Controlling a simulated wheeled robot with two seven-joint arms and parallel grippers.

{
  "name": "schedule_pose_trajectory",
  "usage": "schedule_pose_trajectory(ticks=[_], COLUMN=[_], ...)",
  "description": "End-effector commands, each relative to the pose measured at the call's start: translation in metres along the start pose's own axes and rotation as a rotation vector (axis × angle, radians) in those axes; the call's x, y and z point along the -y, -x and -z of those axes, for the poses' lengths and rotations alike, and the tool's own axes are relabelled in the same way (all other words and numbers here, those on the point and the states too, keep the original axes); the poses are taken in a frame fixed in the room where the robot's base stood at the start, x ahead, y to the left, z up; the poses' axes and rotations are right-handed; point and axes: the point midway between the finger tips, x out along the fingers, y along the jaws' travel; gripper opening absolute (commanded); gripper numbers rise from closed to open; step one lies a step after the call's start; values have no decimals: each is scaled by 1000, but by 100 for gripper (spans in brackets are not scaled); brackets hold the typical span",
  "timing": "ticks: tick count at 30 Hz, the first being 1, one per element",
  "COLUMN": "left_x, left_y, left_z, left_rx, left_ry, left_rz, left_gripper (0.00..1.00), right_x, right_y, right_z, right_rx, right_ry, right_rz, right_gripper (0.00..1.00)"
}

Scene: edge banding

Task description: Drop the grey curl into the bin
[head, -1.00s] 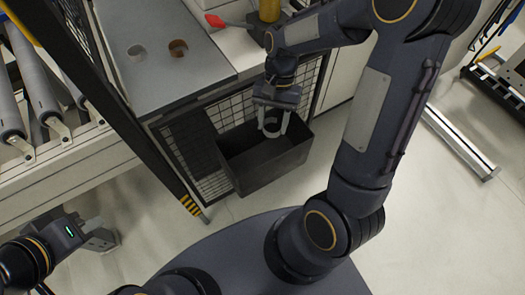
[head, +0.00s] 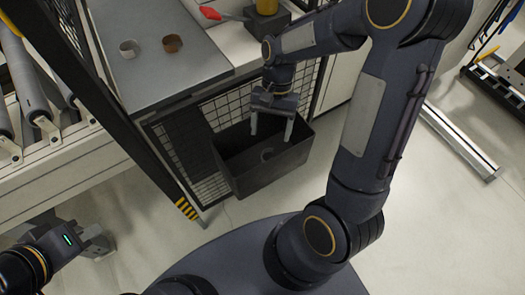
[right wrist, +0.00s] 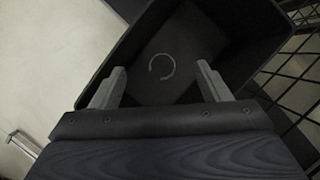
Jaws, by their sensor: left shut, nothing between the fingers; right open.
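The grey curl (head: 267,154) is inside the dark bin (head: 236,178), apart from my fingers. In the right wrist view the grey curl (right wrist: 161,66) shows as an open ring between and beyond the fingertips, against the dark inside of the bin (right wrist: 118,57). My right gripper (head: 271,138) is open and empty over the bin, pointing down. Its two fingers also show in the right wrist view (right wrist: 160,85). My left gripper (head: 100,243) is shut and empty at the lower left, far from the bin.
A red-handled tool (head: 211,13) lies behind. A wire-mesh panel (head: 210,187) stands beside the bin. A roller conveyor (head: 28,85) is at far left.

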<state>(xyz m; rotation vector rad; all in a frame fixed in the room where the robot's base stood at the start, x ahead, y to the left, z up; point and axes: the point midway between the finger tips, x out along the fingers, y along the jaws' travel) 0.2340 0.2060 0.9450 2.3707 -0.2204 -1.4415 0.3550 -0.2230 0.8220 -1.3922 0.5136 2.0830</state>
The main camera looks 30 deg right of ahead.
Motion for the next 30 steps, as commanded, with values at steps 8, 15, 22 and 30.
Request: schedule_pose_trajectory(ticks=[8,15,22,30], left_x=[-1,-3,-3,-3], left_y=[2,6,7,7], left_z=[1,3,4,4], left_rx=[0,0,0,0], left_ry=[0,0,0,0], left_rz=[0,0,0,0], left_gripper=[0,0,0,0], right_x=[0,0,0,0], right_y=[13,55,77,78], right_z=[0,0,0,0], right_rx=[-3,-4,-1,0], right_ry=[0,0,0,0], right_rz=[3,3,1,0], right_gripper=[70,70,70,70])
